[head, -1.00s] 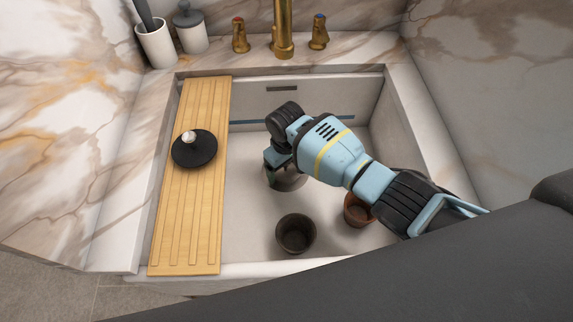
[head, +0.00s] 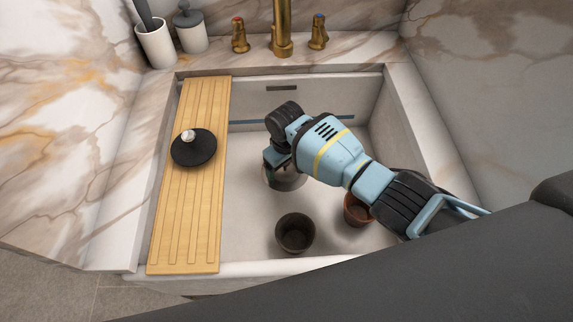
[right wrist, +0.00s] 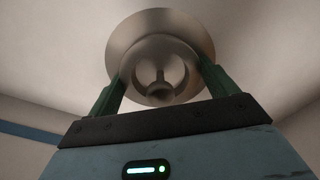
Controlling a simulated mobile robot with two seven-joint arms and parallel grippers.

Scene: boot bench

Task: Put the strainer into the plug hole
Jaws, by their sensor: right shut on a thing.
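My right gripper (head: 273,162) reaches down into the sink (head: 255,218). In the right wrist view its two green fingers (right wrist: 162,80) stand on either side of a round metal strainer (right wrist: 160,50) with a small knob in its middle, and it is shut on it. The head view shows a grey metal round piece (head: 287,180) under the gripper, partly covered by it. I cannot tell whether the wide outer ring belongs to the strainer or to the plug hole, nor whether the strainer is seated. My left gripper is out of view.
A wooden board (head: 178,225) spans the sink's left side, with a black disc (head: 194,150) with a pale knob on it. A dark cup (head: 295,233) and a brown pot (head: 356,210) stand in the sink near my arm. A brass tap (head: 282,30) rises behind.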

